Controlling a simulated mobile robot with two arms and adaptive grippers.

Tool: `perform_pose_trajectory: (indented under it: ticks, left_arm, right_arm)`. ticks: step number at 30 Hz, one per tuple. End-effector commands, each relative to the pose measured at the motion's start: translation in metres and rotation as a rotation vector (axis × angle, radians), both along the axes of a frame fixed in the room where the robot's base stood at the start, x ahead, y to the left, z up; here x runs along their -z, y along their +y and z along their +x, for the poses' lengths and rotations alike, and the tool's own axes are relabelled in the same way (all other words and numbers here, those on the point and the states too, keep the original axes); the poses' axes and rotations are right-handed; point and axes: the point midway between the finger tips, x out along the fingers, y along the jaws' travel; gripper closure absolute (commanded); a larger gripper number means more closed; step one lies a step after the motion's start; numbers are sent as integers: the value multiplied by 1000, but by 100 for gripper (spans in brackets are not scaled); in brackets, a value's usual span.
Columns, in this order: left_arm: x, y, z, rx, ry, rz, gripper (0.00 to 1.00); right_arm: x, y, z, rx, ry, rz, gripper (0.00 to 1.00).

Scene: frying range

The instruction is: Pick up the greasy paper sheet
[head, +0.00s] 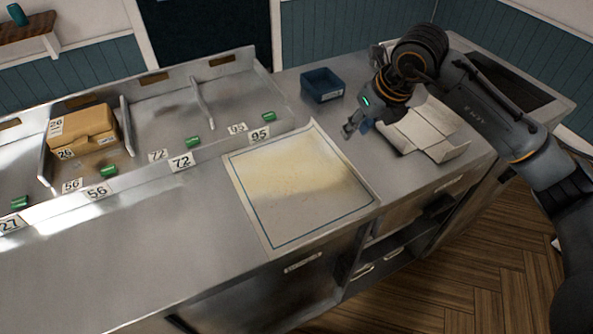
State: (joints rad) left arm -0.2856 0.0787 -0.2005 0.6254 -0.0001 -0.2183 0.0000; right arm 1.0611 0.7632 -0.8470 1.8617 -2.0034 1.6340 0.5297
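The greasy paper sheet (297,192) lies on the steel counter in the middle of the head view. It is pale with a yellowish stain and a blue border line. Its far right edge curls up a little. My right gripper (352,129) hangs just beyond the sheet's far right corner, apart from it. Its fingers are small in the picture and partly hidden by the gripper body, so I cannot tell whether they are apart. My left gripper is out of view.
An unfolded white carton (428,128) lies under my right arm. A blue bin (321,85) stands behind the sheet. At left are steel bays with number cards, green clips and a cardboard box (83,131). The counter (150,245) left of the sheet is clear.

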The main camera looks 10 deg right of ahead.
Motion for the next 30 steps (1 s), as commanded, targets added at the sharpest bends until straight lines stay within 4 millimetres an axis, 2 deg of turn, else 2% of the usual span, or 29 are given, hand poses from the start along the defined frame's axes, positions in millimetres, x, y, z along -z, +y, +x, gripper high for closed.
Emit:
perform_pose_trajectory:
  ticks: [1,3,7,12,18,24,30]
  left_arm:
    - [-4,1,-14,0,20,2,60]
    - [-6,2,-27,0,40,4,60]
    - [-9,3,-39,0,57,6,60]
    - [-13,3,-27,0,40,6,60]
    - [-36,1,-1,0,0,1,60]
    - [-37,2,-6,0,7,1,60]
    - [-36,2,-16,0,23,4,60]
  right_arm:
    - [8,2,3,1,5,1,69]
    - [21,4,7,0,4,0,69]
    - [37,8,14,0,2,2,69]
    - [46,9,17,-1,0,1,69]
    - [71,15,24,0,4,1,69]
    - [91,18,32,0,-2,2,69]
    - [93,18,32,-1,-2,1,69]
